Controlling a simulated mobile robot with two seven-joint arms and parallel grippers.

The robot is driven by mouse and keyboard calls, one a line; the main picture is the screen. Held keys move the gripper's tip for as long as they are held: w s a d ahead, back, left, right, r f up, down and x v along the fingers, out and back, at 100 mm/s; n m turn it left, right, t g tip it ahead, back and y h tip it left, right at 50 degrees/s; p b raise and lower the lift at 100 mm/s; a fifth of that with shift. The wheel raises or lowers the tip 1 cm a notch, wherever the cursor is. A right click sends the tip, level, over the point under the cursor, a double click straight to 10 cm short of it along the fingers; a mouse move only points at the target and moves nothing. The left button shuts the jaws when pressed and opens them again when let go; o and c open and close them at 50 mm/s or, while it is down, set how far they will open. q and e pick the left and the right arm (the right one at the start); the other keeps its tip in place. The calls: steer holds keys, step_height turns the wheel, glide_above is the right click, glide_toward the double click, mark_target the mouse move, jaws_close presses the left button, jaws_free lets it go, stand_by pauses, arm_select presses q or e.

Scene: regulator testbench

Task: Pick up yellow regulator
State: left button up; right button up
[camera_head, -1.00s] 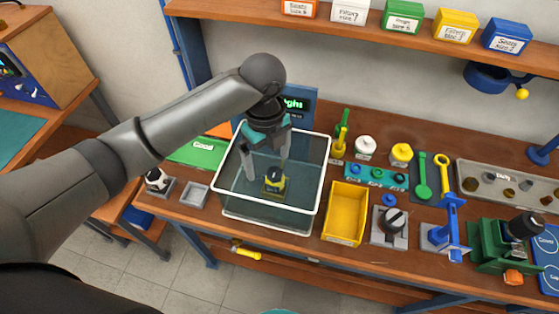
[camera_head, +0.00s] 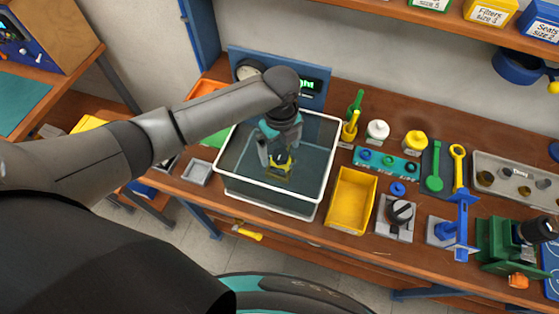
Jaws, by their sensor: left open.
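The yellow regulator (camera_head: 281,168) sits inside the clear, white-rimmed tank (camera_head: 322,190) on the wooden bench. It looks yellow with a dark part, and the gripper above covers some of it. My left gripper (camera_head: 279,160) reaches down into the tank from above, its fingers pointing down on either side of the regulator. The jaws are open. I cannot tell whether the fingers touch the regulator. My right gripper is not in view.
A yellow bin (camera_head: 351,201) stands right of the tank, with a small grey tray (camera_head: 197,172) to its left. A gauge panel (camera_head: 318,88) is behind it. White (camera_head: 377,132) and yellow (camera_head: 415,143) capped bottles and a blue clamp (camera_head: 462,222) stand farther right.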

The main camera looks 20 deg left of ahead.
mark_target(281, 154)
arm_select(q)
steer(key=shift+f, duration=2.6)
steer(key=shift+w, duration=0.1)
jaws_close()
steer(key=shift+r, duration=0.1)
